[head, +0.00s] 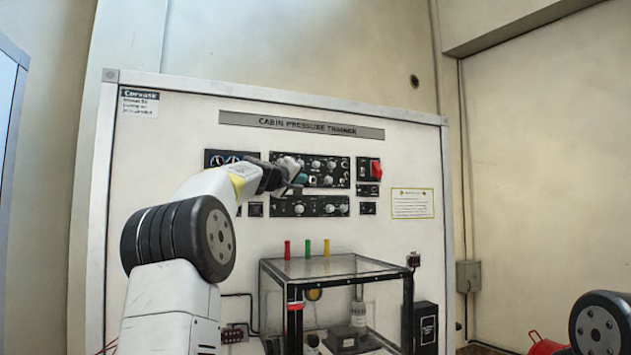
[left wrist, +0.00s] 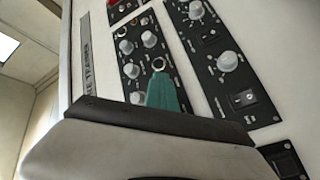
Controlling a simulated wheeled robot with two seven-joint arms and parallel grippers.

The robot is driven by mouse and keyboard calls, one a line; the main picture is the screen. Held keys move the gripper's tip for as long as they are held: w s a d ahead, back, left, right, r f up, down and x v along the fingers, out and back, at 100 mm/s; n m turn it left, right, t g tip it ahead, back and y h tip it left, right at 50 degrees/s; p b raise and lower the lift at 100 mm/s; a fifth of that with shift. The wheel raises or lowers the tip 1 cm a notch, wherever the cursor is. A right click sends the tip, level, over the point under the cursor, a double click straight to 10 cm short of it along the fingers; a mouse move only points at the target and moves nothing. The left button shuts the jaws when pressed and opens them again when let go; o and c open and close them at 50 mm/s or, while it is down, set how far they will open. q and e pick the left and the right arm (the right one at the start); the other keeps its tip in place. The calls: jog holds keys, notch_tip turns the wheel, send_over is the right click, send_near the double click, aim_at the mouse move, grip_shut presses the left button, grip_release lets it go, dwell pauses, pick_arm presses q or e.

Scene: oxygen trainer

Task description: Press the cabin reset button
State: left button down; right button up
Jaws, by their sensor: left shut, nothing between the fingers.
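The cabin pressure trainer panel (head: 400,130) stands upright in front of me, with black control plates of knobs and switches. My left gripper (head: 298,177) is shut and empty, in front of the upper middle control plate (head: 338,164). In the left wrist view its teal fingertips (left wrist: 166,94) lie over the same plate, just below a small round ringed control (left wrist: 158,64). I cannot tell whether they touch the plate. The labels are too small to read, so I cannot tell which control is the cabin reset button. My right gripper is out of view.
A red switch (head: 376,170) sits on a plate to the right. A lower control plate (head: 325,206) is beneath the gripper. A clear-topped box (head: 335,266) with red, green and yellow pegs on top juts out below.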

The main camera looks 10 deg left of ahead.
pick_arm(q)
jog(key=shift+s, duration=0.1)
jog(key=shift+s+d+f, duration=0.1)
jog(key=shift+s+d, duration=0.25)
jog(key=shift+s, duration=0.25)
jog(key=shift+s+d, duration=0.1)
jog(key=s+d, duration=0.1)
jog(key=s, duration=0.1)
jog(key=s+d, duration=0.1)
jog(key=s, duration=0.1)
jog(key=shift+d, duration=0.35)
dwell(0.7)
